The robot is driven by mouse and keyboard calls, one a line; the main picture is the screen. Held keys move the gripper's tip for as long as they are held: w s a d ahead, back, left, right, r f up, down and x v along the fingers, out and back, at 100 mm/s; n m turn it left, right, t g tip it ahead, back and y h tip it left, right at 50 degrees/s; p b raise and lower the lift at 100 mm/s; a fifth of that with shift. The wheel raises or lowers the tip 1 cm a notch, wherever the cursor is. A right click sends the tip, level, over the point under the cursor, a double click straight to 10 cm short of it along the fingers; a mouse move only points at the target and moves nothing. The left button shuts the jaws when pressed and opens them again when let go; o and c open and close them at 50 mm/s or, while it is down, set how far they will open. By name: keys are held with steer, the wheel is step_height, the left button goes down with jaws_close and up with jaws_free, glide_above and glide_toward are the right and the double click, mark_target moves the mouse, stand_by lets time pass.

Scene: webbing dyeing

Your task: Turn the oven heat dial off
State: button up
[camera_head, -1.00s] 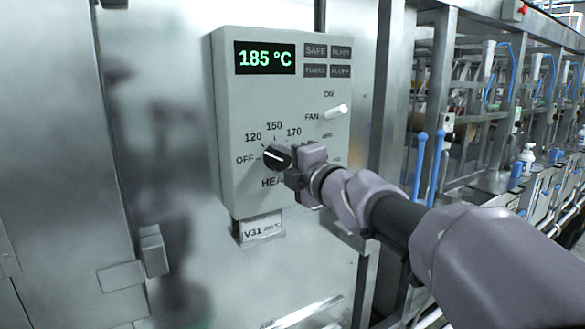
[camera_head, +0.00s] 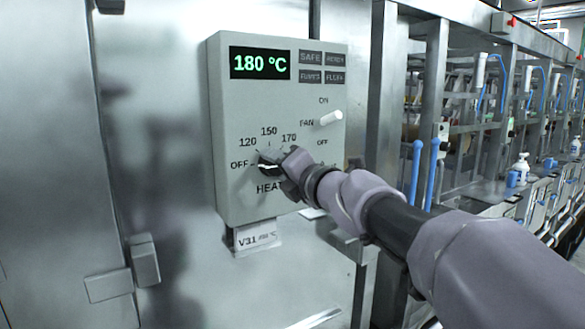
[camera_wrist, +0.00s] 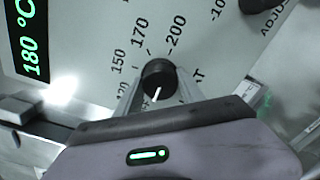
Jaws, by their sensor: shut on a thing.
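The heat dial (camera_head: 266,161) is a small black knob with a white pointer line, low on the grey control box (camera_head: 232,195). In the head view its pointer lies nearly level, its left end toward the OFF label (camera_head: 239,165). In the wrist view the dial (camera_wrist: 158,74) sits between my two fingers, with its pointer toward the bottom of the picture. My gripper (camera_head: 281,168) is shut on the dial, coming from the right. The display (camera_head: 261,64) reads 180 °C.
A white fan switch (camera_head: 331,118) sits just above my gripper on the same box. A tag (camera_head: 257,237) hangs below the box. A metal door handle (camera_head: 144,262) is at lower left. Metal racks with blue-handled parts (camera_head: 432,172) stand at the right.

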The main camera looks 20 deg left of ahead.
stand_by(0.3)
steer(key=o, duration=1.4)
steer(key=shift+c, duration=0.2)
steer(key=p+v, duration=0.2)
steer(key=v, duration=1.5)
steer(key=shift+d, duration=0.2)
steer(key=shift+s, duration=0.1)
